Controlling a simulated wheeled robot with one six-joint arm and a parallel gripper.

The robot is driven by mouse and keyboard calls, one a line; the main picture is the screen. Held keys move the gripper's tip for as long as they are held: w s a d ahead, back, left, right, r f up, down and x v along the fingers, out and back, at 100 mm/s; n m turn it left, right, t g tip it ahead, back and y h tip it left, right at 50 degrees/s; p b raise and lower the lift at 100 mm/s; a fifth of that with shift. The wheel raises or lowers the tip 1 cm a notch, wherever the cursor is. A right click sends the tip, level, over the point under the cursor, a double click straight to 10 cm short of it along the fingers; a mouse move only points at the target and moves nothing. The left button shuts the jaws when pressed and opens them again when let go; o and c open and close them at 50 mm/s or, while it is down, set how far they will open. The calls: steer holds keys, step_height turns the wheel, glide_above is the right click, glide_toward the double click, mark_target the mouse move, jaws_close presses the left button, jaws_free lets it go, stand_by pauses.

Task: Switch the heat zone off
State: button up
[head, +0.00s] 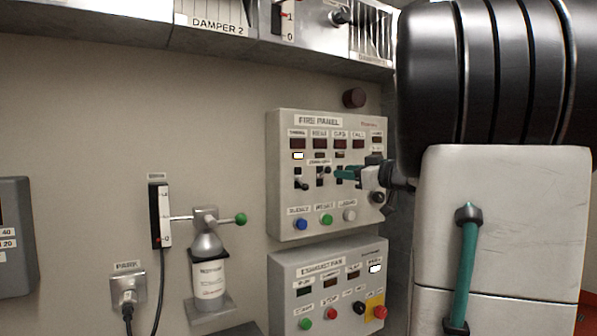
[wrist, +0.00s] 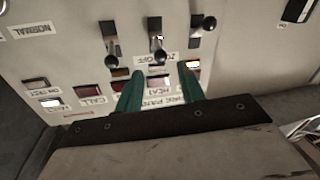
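The fire panel (head: 275,190) is a pale box on the wall, with several labelled columns. In the wrist view it appears upside down, with the HEAT label and dark red window (wrist: 158,82) between my fingers. The heat zone toggle (wrist: 157,42), beside the ZONE OFF label, has its dark knob toward the HEAT window, so up on the panel. The toggle to its right in that view (wrist: 205,25) points the opposite way; the one to its left (wrist: 110,45) points up too. My gripper (wrist: 160,68) has two teal fingers, apart and empty, near the heat knob. It also shows in the head view (head: 343,174).
Push buttons (head: 326,219) line the panel's bottom. The exhaust fan panel (head: 280,290) is below. A valve with a green knob (head: 240,219) stands out at left. A metal ledge (head: 250,42) runs above.

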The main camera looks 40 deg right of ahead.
mark_target(331, 170)
steer(key=w, duration=0.7)
steer(key=shift+w+d, duration=0.1)
steer(key=shift+w, duration=0.15)
jaws_close()
